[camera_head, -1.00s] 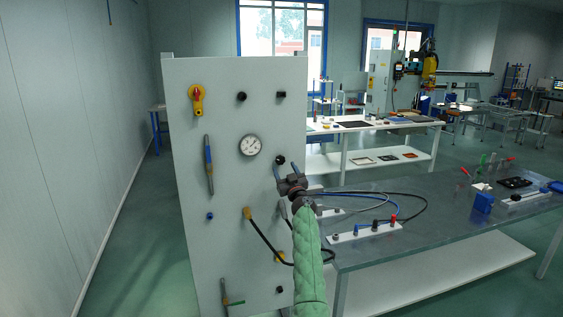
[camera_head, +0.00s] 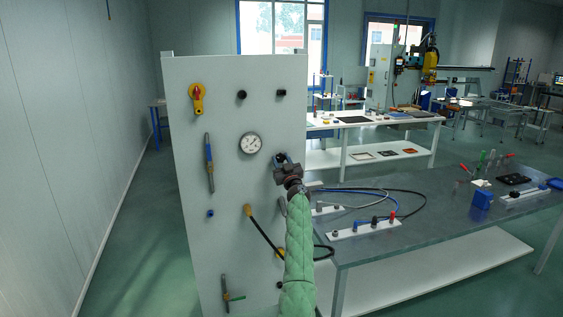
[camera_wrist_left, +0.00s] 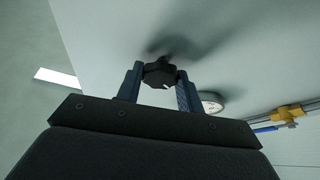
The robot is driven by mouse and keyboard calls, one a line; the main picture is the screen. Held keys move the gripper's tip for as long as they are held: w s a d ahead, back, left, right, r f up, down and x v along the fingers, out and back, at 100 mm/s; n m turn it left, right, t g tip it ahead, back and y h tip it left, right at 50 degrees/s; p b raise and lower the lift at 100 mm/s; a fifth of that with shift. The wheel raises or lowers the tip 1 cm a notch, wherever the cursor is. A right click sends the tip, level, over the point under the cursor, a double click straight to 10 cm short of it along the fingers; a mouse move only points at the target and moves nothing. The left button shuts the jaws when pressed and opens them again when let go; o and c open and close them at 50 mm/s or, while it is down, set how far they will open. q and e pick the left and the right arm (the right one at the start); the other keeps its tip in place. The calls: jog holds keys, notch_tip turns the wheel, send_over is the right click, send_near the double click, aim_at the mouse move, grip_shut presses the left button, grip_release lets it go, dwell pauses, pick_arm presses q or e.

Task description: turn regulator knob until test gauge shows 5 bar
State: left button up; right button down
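The white panel (camera_head: 232,95) stands upright in front of me. The round test gauge (camera_head: 250,144) is on its upper middle; its reading is too small to tell. It shows edge-on in the left wrist view (camera_wrist_left: 210,101). My left gripper (camera_head: 281,158) is at the panel, right of and below the gauge, and hides the knob there in the head view. In the left wrist view the dark regulator knob (camera_wrist_left: 160,73), with a white mark, sits between the open fingertips (camera_wrist_left: 160,80), very close to both. Contact is not clear. My right gripper is not in view.
The panel also carries a yellow-red rotary switch (camera_head: 197,97), black knobs (camera_head: 241,95), a blue-handled lever (camera_head: 209,160) and a yellow fitting with a black hose (camera_head: 249,211). A grey workbench (camera_head: 430,225) with hoses and fittings stands close at right.

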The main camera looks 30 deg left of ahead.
pick_arm(q)
jog(key=shift+n, duration=0.5)
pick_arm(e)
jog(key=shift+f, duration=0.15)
pick_arm(q)
jog(key=shift+n+g+b, duration=0.3)
jog(key=shift+n+g, duration=0.3)
jog(key=shift+n, duration=0.2)
jog(key=n+g+b, duration=0.1)
jog(key=n, duration=0.2)
jog(key=shift+w+d+y, duration=0.1)
jog(key=shift+y, duration=0.3)
jog(key=shift+n+g+b, duration=0.55)
jog(key=shift+n+g, duration=0.25)
jog(key=shift+n, duration=1.2)
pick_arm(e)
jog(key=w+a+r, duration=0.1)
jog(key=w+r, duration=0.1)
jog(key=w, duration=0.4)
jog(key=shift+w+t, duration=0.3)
pick_arm(q)
jog(key=shift+g, duration=0.4)
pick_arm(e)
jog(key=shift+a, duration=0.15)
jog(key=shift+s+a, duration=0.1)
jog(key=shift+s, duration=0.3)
